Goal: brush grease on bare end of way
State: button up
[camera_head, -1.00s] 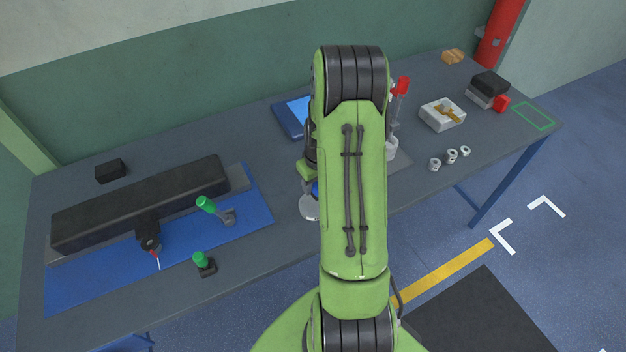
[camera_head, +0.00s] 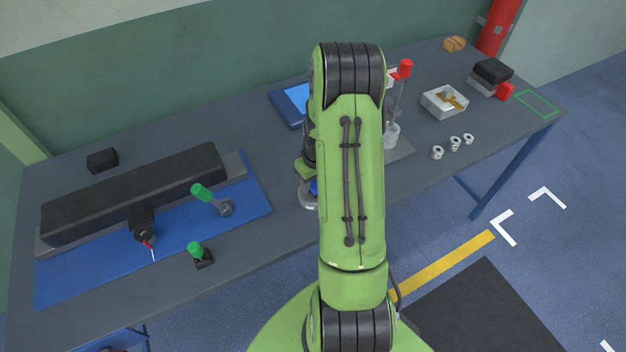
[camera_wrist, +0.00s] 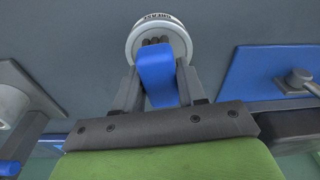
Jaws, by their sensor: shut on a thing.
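My gripper (camera_wrist: 158,82) is shut on a blue-handled brush (camera_wrist: 157,70) in the wrist view. The brush's dark end is over or inside a round pale grease pot (camera_wrist: 182,36) with lettering on it; I cannot tell how deep. In the head view my arm hides most of the gripper, and the pot (camera_head: 306,203) shows just left of the arm, with a bit of blue handle. The way (camera_head: 236,166) is a long grey bar on a blue mat (camera_head: 90,284). A black cover (camera_head: 130,195) lies over most of it, and its right end is bare.
Green-handled clamps (camera_head: 212,198) and (camera_head: 199,254) stand in front of the way. A black block (camera_head: 102,160) is behind it. Right of my arm are a red-topped stand (camera_head: 405,70), a white box (camera_head: 445,101) and several small metal rings (camera_head: 455,143).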

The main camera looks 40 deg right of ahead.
jog(key=shift+s+f+b, duration=0.1)
jog(key=shift+f+b, duration=0.5)
jog(key=shift+b, duration=0.1)
dwell(1.6)
jog(key=shift+r, duration=0.1)
jog(key=shift+r+p, duration=2.35)
jog(key=shift+r, duration=1.2)
jog(key=shift+f, duration=0.15)
